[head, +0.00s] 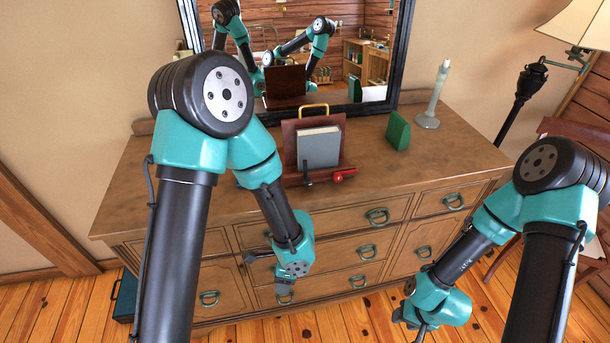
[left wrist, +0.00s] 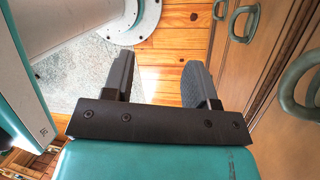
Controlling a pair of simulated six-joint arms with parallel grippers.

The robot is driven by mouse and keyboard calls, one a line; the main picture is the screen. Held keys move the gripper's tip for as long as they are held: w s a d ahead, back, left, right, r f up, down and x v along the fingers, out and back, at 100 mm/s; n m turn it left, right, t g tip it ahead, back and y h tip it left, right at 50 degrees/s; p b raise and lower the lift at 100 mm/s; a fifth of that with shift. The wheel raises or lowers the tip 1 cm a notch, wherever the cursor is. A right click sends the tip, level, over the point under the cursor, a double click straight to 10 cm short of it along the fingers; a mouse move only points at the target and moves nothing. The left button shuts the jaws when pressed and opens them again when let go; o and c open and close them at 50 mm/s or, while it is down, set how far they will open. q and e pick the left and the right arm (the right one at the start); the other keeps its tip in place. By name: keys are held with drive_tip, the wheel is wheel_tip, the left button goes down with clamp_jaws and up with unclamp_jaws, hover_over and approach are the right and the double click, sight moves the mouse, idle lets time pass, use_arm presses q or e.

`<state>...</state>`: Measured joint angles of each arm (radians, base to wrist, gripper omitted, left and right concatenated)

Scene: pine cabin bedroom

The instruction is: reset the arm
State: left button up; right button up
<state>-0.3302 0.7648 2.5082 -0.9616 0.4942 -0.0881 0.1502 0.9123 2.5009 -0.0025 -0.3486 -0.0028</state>
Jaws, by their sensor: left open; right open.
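My left gripper (head: 276,275) hangs in front of the dresser's drawers in the head view, pointing down. In the left wrist view my left gripper (left wrist: 160,80) has its two dark fingers apart with nothing between them, above the wood floor. My right gripper (head: 410,325) is low at the right in the head view, in front of the dresser's right side. It is open, and I see nothing held in it. Its fingertips are partly cut off by the lower edge of the picture.
The wooden dresser (head: 215,208) stands ahead, with a mirror (head: 398,55) behind it. On top are a wooden stand (head: 289,140) with a grey book (head: 319,147), a red-handled object (head: 344,175), a green block (head: 398,131) and a candlestick (head: 433,95). Drawer handles (left wrist: 243,22) jut out beside my left gripper.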

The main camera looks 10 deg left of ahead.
use_arm(q)
drive_tip(key=s+a+f+n+t+h, duration=0.1)
drive_tip(key=a+f+n+h, duration=0.2)
drive_tip(key=n, duration=0.6)
drive_tip(key=a+f+n+t+h, duration=0.2)
drive_tip(key=a+f+n, duration=0.4)
drive_tip(key=f+n, duration=0.2)
drive_tip(key=shift+s+a+n+t+h, duration=0.3)
drive_tip(key=shift+s+n+h, duration=0.1)
drive_tip(key=shift+n, duration=0.3)
